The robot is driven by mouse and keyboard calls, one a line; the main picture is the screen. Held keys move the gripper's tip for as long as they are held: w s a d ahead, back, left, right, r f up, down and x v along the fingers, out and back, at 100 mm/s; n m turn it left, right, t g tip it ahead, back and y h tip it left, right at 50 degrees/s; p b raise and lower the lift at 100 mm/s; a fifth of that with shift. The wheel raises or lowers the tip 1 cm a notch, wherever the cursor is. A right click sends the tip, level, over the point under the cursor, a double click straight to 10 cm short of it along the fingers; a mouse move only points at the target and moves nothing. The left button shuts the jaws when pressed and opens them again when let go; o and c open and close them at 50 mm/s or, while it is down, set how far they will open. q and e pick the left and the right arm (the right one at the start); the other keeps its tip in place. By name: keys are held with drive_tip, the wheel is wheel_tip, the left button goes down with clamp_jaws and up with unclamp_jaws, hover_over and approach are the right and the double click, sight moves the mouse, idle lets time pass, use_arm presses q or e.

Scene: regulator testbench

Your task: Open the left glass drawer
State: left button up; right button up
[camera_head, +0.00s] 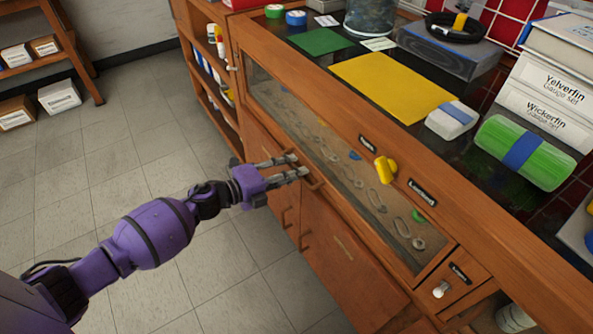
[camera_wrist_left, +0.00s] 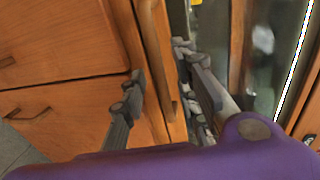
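The long glass panel (camera_head: 290,125) in the wooden cabinet front shows metal rings and small parts behind it. A wooden bar handle (camera_head: 314,181) sits at its lower edge. No gap shows around the panel. My left gripper (camera_head: 298,166) is at this handle, with its fingers apart. In the left wrist view, the handle (camera_wrist_left: 158,60) runs between the two spread fingers of the gripper (camera_wrist_left: 163,95), one finger on the wood side and one on the glass side. I cannot tell whether either finger touches it. My right gripper is not in view.
Wooden doors with handles (camera_head: 285,217) lie below the glass. The counter above holds a yellow sheet (camera_head: 385,84), a green roll (camera_head: 525,151) and boxes. The tiled floor (camera_head: 130,150) in front is clear.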

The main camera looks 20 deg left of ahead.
use_arm(q)
drive_tip(key=shift+w+d+f, duration=0.15)
drive_tip(key=shift+w+d, duration=0.3)
drive_tip(key=shift+w, duration=0.2)
clamp_jaws()
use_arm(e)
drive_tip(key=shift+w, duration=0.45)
